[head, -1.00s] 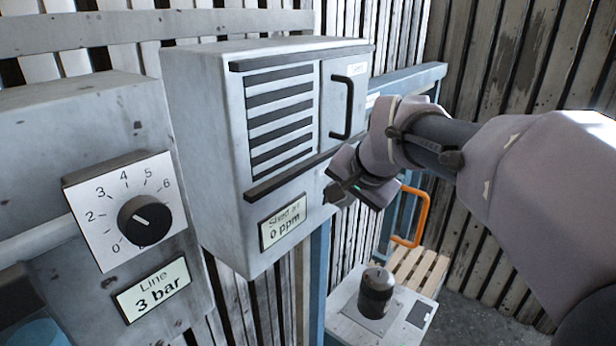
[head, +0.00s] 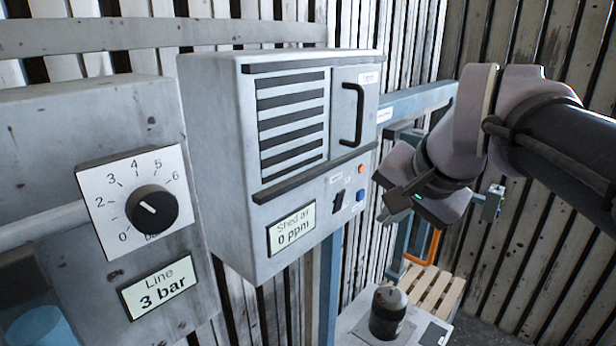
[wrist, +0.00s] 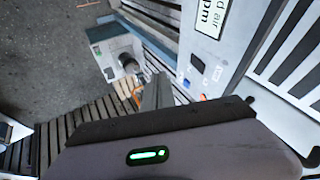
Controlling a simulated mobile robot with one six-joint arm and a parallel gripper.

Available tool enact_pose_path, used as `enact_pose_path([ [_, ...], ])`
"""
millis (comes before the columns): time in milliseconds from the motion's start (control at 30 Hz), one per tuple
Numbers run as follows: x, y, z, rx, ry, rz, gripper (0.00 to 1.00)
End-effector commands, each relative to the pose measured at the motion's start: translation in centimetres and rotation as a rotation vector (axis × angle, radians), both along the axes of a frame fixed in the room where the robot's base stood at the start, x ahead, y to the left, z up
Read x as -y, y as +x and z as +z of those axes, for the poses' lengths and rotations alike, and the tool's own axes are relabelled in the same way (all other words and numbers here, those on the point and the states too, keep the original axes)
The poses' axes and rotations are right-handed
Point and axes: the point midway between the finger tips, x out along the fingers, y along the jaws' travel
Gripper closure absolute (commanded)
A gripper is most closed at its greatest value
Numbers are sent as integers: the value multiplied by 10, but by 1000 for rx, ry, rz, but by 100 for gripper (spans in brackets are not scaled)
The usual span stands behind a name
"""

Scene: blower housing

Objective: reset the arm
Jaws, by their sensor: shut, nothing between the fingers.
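My arm (head: 462,125) reaches in from the right in the head view, in front of the slatted wall. My gripper (head: 390,208) is shut and empty, pointing down and left. It hangs in the air to the right of the grey blower housing (head: 215,150), apart from its control panel in the picture. In the wrist view my gripper (wrist: 155,90) points past the panel toward the floor. The panel carries a black switch (head: 339,216), an orange button (head: 361,169) and a blue button (head: 360,195).
A pressure box with a dial (head: 151,209) reading near 3 and a "3 bar" label stands at left. A black knob (head: 388,312) sits on a low grey box below. An orange handle (head: 424,248) and wooden pallet (head: 430,285) lie behind. A blue rail (head: 418,100) runs beside the housing.

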Motion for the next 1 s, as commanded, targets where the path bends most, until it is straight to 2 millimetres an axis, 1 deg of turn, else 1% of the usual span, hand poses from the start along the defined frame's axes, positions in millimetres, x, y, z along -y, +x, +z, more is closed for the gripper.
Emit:
enact_pose_path([
  [33, -3, -10, -46, -6, -2, 9, 100],
  [67, -6, -18, -72, -11, -5, 18, 100],
  [100, -11, -31, -111, -18, -10, 33, 100],
  [167, -18, -52, -171, -28, -21, 62, 100],
  [200, -23, -66, -209, -36, -27, 80, 100],
  [267, -29, -87, -265, -46, -38, 107, 100],
  [300, -33, -101, -302, -51, -45, 125, 100],
  [367, -38, -121, -357, -60, -55, 152, 100],
  [400, -41, -134, -391, -67, -61, 169, 100],
  [500, -46, -161, -460, -77, -75, 207, 100],
  [600, -51, -180, -499, -79, -98, 252, 100],
  [667, -52, -188, -509, -78, -111, 275, 100],
  [733, -53, -192, -512, -78, -118, 287, 100],
  [1000, -53, -192, -508, -80, -119, 289, 100],
])
